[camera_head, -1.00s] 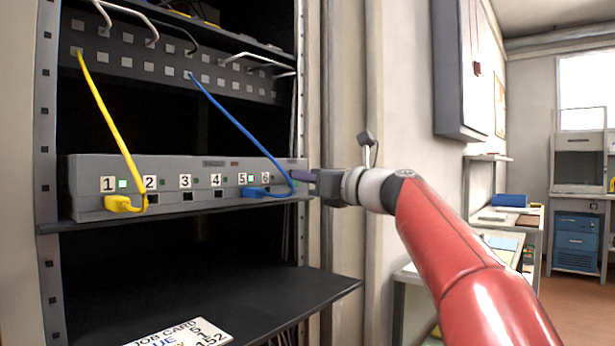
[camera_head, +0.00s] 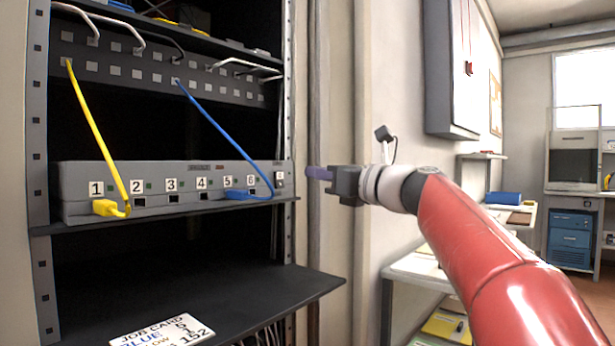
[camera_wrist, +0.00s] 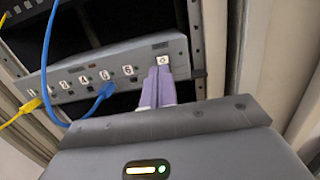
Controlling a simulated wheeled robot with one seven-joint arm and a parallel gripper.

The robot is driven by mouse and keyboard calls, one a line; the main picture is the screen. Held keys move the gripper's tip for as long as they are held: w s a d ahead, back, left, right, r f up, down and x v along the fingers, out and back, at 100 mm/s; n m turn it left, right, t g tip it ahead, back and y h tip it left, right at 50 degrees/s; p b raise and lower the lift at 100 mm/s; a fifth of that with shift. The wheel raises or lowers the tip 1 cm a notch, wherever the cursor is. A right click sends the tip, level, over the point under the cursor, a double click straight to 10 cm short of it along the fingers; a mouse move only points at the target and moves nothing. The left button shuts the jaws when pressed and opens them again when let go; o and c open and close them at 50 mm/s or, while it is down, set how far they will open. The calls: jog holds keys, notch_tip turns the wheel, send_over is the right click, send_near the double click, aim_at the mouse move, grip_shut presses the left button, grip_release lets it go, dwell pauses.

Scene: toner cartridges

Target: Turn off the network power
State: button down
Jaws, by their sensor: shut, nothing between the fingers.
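The grey network switch (camera_head: 150,175) sits on a rack shelf, with numbered ports along its front. A yellow plug (camera_head: 108,208) is in port 1 and a blue plug (camera_head: 240,195) is near port 5. In the wrist view the fingers (camera_wrist: 158,88) partly cover the power switch area.
A patch panel (camera_head: 140,65) with cables is above. A lower shelf (camera_head: 200,290) holds a job card (camera_head: 165,332). The rack's right post (camera_head: 287,90) stands between the switch box and my arm. A side table (camera_head: 410,265) is to the right.

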jog(key=v, duration=0.6)
jog(key=shift+d+r, duration=0.2)
jog(key=shift+r, duration=0.6)
jog(key=shift+s, duration=0.1)
jog(key=s+d+f+n+g+h, duration=0.2)
jog(key=s+f+n+h, duration=0.3)
jog(key=f, duration=0.9)
jog(key=s+d+f+n+g+h, duration=0.2)
jog(key=s+d+f+n+h, duration=0.3)
jog(key=s+f+n, duration=0.7)
jog(key=s+d+f+n+g+h, duration=0.2)
jog(key=s+f+n+h, duration=0.3)
jog(key=f, duration=1.3)
jog(key=s+d+n, duration=0.1)
jog(key=s+n, duration=0.2)
jog(key=s, duration=0.4)
jog(key=shift+d+n, duration=0.3)
